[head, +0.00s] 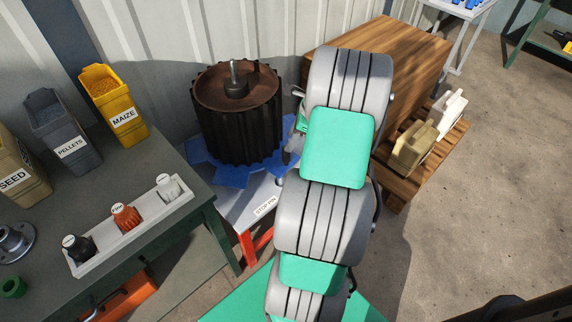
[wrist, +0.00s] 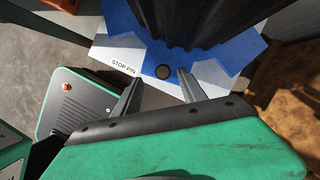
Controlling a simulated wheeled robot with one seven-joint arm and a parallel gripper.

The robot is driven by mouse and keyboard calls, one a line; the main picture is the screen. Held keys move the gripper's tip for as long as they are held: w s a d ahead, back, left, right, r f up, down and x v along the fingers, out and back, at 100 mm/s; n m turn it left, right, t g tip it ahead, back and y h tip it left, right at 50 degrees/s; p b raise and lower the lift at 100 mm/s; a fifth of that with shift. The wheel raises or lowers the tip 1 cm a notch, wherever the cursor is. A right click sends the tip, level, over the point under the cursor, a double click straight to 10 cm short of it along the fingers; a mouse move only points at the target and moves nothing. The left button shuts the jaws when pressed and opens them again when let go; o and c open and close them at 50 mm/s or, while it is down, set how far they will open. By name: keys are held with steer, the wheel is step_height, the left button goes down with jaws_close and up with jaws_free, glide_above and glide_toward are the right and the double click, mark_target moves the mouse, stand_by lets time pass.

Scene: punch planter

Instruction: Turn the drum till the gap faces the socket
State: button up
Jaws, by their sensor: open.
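The dark brown ribbed drum (head: 237,112) stands upright with a metal shaft at its top centre. Under it is a blue plate (head: 205,172) with pointed lobes, on a pale stand labelled STOP PIN (head: 265,207). In the wrist view the drum's lower ribs (wrist: 185,22) show at the top.
A bench on the left holds a white tray (head: 130,228) of bottles, with maize (head: 115,105), pellets (head: 62,133) and seed bins behind. A wooden crate (head: 410,60) and a pallet with jugs (head: 412,148) stand right of my arm. Open floor lies further right.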

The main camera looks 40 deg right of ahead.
steer(key=shift+m, duration=0.3)
steer(key=x, duration=0.2)
steer(key=b+x, duration=0.1)
steer(key=x, duration=0.5)
steer(key=shift+s+d+f+b, duration=0.2)
steer(key=shift+d+b, duration=0.15)
steer(key=shift+d, duration=0.05)
steer(key=shift+c, duration=0.3)
jaws_close()
